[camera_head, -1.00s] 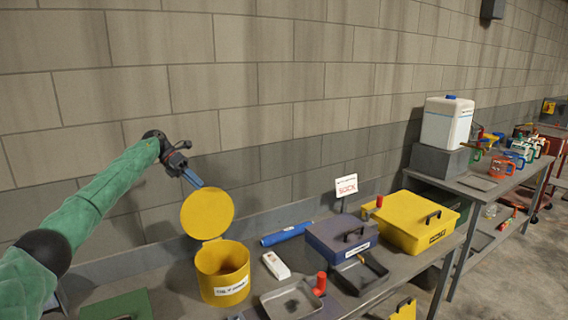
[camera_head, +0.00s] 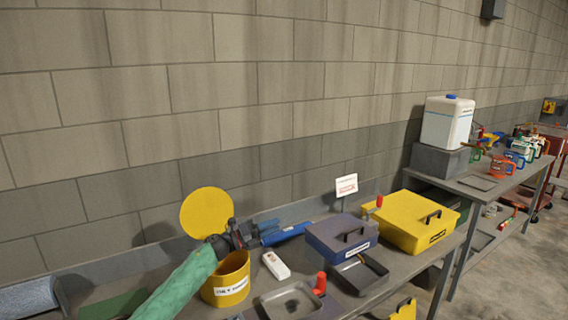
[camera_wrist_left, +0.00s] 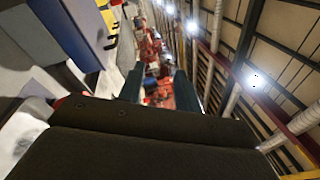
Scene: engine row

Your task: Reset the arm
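My left arm reaches in from the bottom left in its green sleeve. My left gripper (camera_head: 272,232) is low over the bench, just above and to the right of the yellow bucket (camera_head: 226,280). The bucket's round yellow lid (camera_head: 206,211) stands raised behind the wrist. My right gripper is not in view.
The bench holds a white device (camera_head: 275,265), a grey tray (camera_head: 290,303), a purple-grey case (camera_head: 341,238) and a yellow case (camera_head: 418,221). A small sign (camera_head: 346,186) stands behind them. The space above the bench, before the block wall, is clear.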

